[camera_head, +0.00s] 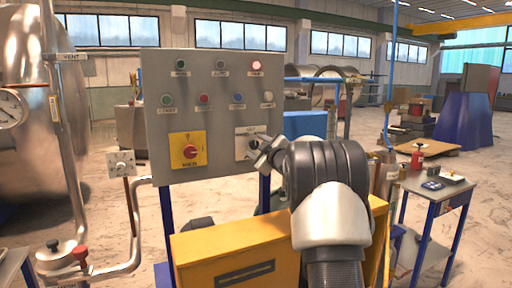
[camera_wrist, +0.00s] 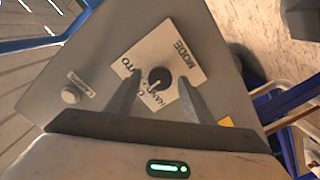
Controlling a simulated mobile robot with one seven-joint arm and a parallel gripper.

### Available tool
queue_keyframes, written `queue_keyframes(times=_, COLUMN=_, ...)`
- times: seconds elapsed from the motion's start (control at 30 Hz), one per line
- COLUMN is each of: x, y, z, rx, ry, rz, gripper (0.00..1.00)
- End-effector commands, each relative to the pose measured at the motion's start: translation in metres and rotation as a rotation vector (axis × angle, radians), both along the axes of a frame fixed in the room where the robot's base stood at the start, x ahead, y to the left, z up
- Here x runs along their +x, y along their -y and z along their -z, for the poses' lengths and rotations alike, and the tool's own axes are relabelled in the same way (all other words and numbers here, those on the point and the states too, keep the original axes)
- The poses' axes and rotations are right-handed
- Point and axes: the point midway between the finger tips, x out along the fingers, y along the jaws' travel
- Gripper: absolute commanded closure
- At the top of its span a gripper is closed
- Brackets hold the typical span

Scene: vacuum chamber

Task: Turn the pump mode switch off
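My gripper (camera_head: 262,150) is in front of the plate. In the wrist view my gripper's fingers (camera_wrist: 161,81) are apart, one on each side of the knob, with visible gaps to it. I cannot tell which marking the knob points to.
A red rotary switch on a yellow plate (camera_head: 188,150) is left of the mode switch. Several round buttons (camera_head: 204,99) sit above. A yellow cabinet (camera_head: 235,250) stands below the panel. A small side table (camera_head: 437,186) is at the right, a metal tank (camera_head: 35,110) at the left.

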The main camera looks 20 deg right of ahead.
Motion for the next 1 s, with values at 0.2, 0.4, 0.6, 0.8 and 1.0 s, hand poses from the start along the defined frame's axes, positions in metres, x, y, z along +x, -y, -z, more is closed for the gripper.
queue_keyframes(times=0.2, x=0.0, y=0.0, z=0.0, rx=0.0, ry=0.001, rz=-0.001, gripper=0.53)
queue_keyframes(times=0.4, x=-0.014, y=0.001, z=-0.001, rx=0.0, ry=0.001, rz=0.0, gripper=0.53)
queue_keyframes(times=0.6, x=-0.057, y=0.003, z=-0.001, rx=0.0, ry=0.002, rz=0.002, gripper=0.53)
queue_keyframes(times=0.8, x=-0.107, y=0.005, z=-0.001, rx=0.0, ry=0.001, rz=0.003, gripper=0.53)
queue_keyframes(times=1.0, x=-0.148, y=0.005, z=-0.001, rx=0.0, ry=0.002, rz=0.002, gripper=0.53)
